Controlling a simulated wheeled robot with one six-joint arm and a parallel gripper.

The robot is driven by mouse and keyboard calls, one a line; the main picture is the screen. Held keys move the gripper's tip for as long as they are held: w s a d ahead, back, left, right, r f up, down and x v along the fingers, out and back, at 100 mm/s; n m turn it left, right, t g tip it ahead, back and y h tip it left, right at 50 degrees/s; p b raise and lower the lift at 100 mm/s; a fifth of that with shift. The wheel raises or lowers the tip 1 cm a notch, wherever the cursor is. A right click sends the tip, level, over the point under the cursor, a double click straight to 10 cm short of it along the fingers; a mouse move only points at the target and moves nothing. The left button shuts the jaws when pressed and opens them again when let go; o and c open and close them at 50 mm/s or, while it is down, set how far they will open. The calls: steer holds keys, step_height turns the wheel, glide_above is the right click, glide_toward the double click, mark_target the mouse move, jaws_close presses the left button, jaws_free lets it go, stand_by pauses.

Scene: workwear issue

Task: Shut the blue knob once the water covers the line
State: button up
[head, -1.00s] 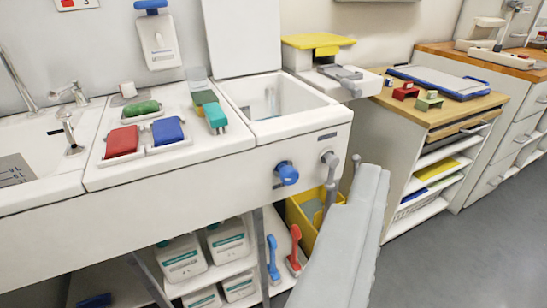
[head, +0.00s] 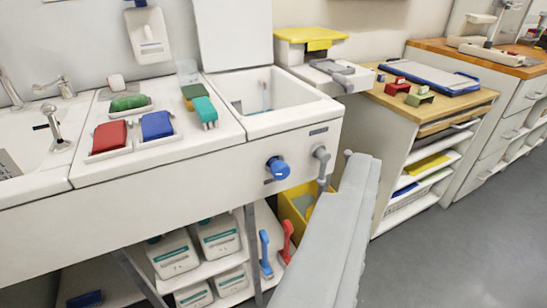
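The blue knob (head: 278,168) sits on the white front panel below the open basin (head: 338,106). A grey tap or spout (head: 322,160) is just right of the knob. A yellow bin (head: 296,208) stands on the floor below, partly hidden by my arm. Inside the basin a small bluish streak (head: 265,97) shows; I cannot make out a water level or a line there or in the bin. My grey arm reaches up from the bottom, right of the knob and apart from it. My gripper's fingers cannot be made out.
Red (head: 110,136) and blue (head: 157,125) cloths or sponges and a green one (head: 130,102) lie on the counter. White canisters (head: 175,253) and blue and red brushes stand below. A wooden-topped cabinet (head: 440,105) is at right. Grey floor is free at lower right.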

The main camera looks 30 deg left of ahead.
mark_target(283, 174)
steer(key=w+a+f+n+y, duration=0.15)
steer(key=w+f+n, duration=0.35)
steer(key=w, duration=0.6)
steer(key=w+f+n+y, duration=0.3)
steer(key=w+f+n, duration=0.2)
steer(key=w, duration=0.5)
steer(key=w+a+f+n+g+y, duration=0.2)
steer(key=f+n+g+y, duration=0.25)
steer(key=f, duration=0.55)
steer(key=w+a+f+n+g+y, duration=0.25)
steer(key=f+n+y, duration=0.3)
steer(key=f, duration=0.55)
steer(key=shift+m+y, duration=0.25)
steer(key=shift+m, duration=0.25)
steer(key=x, duration=1.1)
steer(key=s+x, duration=0.1)
steer(key=x, duration=0.5)
steer(key=shift+a, duration=0.35)
steer(key=c, duration=1)
steer(key=shift+o, duration=0.2)
steer(key=shift+f, duration=0.1)
